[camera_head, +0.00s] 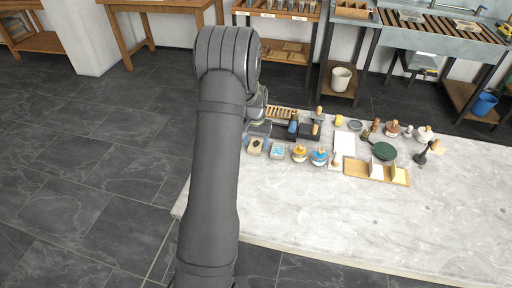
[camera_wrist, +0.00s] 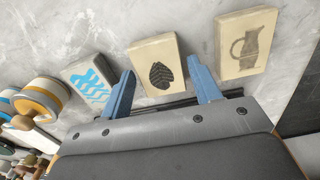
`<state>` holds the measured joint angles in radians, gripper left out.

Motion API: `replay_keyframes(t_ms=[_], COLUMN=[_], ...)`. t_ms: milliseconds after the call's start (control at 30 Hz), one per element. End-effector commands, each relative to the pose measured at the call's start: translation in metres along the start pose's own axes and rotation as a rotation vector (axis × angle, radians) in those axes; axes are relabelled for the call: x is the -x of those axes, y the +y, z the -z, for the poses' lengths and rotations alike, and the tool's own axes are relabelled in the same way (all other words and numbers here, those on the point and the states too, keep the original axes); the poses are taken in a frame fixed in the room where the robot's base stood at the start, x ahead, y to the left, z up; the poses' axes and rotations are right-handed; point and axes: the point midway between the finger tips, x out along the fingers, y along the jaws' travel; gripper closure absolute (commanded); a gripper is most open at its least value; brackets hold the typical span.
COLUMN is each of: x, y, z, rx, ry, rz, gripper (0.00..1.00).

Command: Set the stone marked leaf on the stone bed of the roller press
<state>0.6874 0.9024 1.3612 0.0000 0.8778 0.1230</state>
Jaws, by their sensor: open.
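The leaf stone (camera_wrist: 157,62) is a cream block with a dark leaf picture. In the wrist view it lies on the marble top between and just beyond the fingertips. It also shows in the head view (camera_head: 255,146), near the end of my arm. My gripper (camera_wrist: 161,70) is open, its blue fingers either side of the stone's near end, holding nothing. Whether they touch it I cannot tell. A dark low device (camera_head: 309,132) with wooden knobs, behind the stones, may be the roller press; its bed is not clear to see.
A wave stone (camera_wrist: 90,78) lies left of the leaf stone and a jug stone (camera_wrist: 247,43) right of it. Round yellow-and-blue-topped items (camera_head: 319,157) stand close by. A wooden tray (camera_head: 376,174) is farther right. The marble table (camera_head: 330,220) is clear in front.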

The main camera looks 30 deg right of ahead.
Motion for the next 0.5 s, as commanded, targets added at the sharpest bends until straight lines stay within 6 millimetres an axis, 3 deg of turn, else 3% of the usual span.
replay_keyframes(t_ms=[67,200,500], x=[0.0001,0.0001,0.0059], y=[0.0001,0.0001,0.0], z=[0.0,0.0,0.0005], rx=[0.0,0.0,0.0], ry=[0.0,0.0,0.001], rz=[0.0,0.0,0.0], gripper=[0.45,0.72,0.73])
